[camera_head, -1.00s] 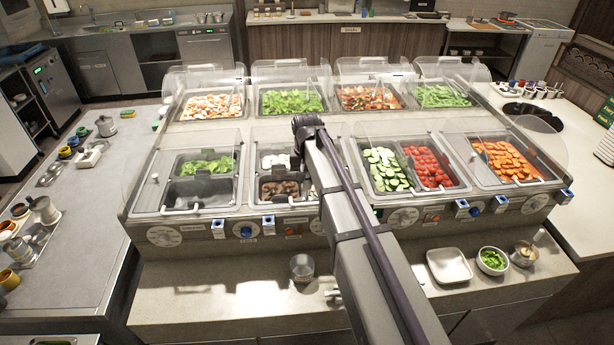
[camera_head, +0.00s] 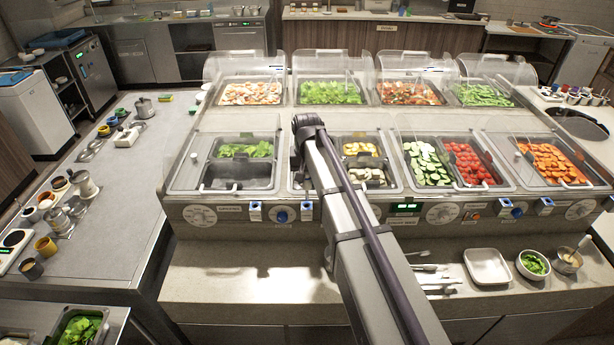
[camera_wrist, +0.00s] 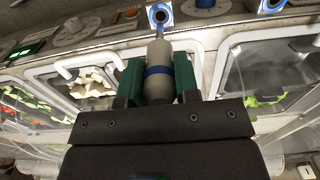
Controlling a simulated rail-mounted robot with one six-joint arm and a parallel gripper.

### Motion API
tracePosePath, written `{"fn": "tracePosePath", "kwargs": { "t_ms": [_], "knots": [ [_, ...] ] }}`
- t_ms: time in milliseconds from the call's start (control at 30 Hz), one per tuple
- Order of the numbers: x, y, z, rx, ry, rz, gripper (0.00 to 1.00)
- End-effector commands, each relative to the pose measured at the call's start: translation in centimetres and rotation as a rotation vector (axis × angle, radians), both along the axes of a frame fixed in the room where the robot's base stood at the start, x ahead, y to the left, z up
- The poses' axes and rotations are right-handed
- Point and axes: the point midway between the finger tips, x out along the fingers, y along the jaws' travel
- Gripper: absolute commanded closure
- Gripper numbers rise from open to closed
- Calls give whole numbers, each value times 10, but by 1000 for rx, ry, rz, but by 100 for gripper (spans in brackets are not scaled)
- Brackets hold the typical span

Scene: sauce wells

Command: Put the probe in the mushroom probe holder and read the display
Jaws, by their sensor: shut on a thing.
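In the wrist view my gripper (camera_wrist: 158,85) is shut around a grey probe (camera_wrist: 160,52) with a blue band. The probe's thin tip points at a blue-and-white holder (camera_wrist: 160,13) on the counter's front panel. The tip overlaps the holder's near edge; I cannot tell whether it is inside. A second similar holder (camera_wrist: 272,5) is to the right, past a blue knob (camera_wrist: 205,3). A green-lit display (camera_wrist: 25,48) is at the left, its digits unreadable. It also shows in the head view (camera_head: 407,208). Which holder is for mushrooms is not legible.
Clear lids (camera_wrist: 290,75) and white lid handles (camera_wrist: 95,52) lie close around the gripper. In the head view the front ledge (camera_head: 240,275) is clear at left. Tongs (camera_head: 435,275), a white dish (camera_head: 487,266) and bowls (camera_head: 533,264) stand at right.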

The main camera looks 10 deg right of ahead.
Motion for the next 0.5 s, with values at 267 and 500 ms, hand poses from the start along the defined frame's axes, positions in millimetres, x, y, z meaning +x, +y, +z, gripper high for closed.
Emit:
{"fn": "tracePosePath", "kwargs": {
  "t_ms": [267,500],
  "knots": [
    [0,0,-14,0,0,0,94],
    [0,0,-14,0,0,0,94]
  ]
}}
